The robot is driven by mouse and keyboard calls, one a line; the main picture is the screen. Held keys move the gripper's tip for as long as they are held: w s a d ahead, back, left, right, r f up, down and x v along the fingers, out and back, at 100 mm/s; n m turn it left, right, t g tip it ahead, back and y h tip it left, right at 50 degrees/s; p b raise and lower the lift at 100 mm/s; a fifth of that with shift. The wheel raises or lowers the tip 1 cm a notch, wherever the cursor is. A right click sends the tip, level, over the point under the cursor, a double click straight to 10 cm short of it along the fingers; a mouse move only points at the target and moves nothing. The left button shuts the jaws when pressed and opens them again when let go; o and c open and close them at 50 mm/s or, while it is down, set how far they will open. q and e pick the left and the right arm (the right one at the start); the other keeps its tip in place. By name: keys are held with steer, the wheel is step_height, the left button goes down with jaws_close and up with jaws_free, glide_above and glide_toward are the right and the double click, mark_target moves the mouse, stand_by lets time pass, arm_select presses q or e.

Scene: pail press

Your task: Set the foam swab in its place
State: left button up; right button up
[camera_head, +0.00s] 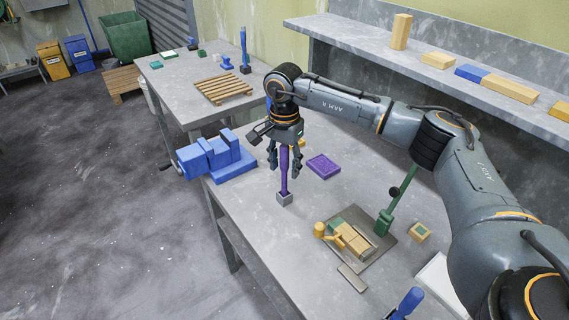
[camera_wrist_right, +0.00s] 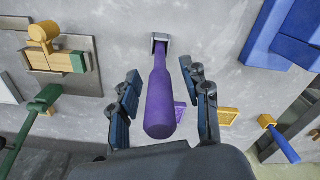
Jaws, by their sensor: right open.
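My right gripper (camera_head: 285,167) points down over the swab. Its fingers are open on either side of it, with gaps showing in the right wrist view (camera_wrist_right: 163,80). A purple flat tray (camera_head: 323,166) lies to the right of the swab. My left gripper is not in view.
A blue vise (camera_head: 217,158) stands left of the swab. A press with a green lever (camera_head: 394,205), wood blocks and a yellow mallet-like piece (camera_head: 321,230) are at the right. A wall shelf (camera_head: 430,75) holds several blocks. The table front is clear near the holder.

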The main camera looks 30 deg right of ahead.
step_height(320, 180, up, 12)
stand_by(0.4)
steer(key=shift+r, duration=0.1)
